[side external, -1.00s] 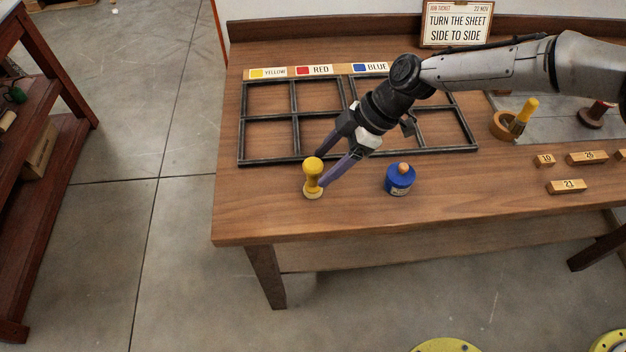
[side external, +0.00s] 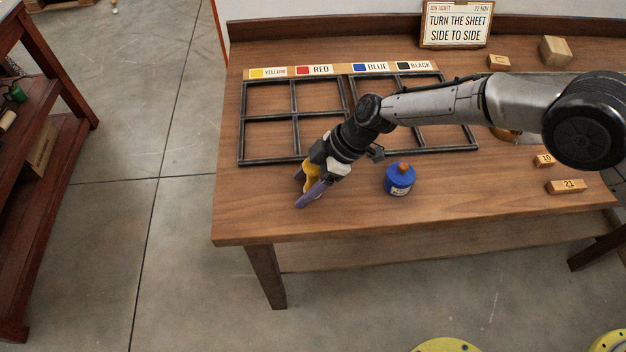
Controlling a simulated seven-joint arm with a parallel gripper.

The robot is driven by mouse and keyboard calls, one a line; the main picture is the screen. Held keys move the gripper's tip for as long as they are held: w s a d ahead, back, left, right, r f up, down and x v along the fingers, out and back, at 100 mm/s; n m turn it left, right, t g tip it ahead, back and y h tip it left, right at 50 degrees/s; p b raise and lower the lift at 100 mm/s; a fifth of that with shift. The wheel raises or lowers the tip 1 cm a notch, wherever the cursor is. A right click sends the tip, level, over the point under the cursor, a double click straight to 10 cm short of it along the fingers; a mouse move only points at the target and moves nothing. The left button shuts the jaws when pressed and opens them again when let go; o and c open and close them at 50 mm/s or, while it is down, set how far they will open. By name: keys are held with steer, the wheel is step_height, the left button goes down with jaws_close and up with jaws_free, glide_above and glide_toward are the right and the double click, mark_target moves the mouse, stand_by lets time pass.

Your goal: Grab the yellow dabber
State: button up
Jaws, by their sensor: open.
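The yellow dabber (side external: 313,185) stands on the wooden table near its front left. It is partly hidden behind my gripper's fingers. My gripper (side external: 302,191) is open and reaches down to the left, with one purple finger on each side of the dabber as seen here. The near finger covers the dabber's lower part. I cannot tell whether either finger touches it.
A blue bottle (side external: 400,180) with a wooden stopper stands close to the right of my gripper. A black frame (side external: 270,160) lies behind, below colour labels. Number blocks (side external: 567,187) lie at right. The table's front left is clear.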

jaws_close()
steer(key=shift+r, duration=0.2)
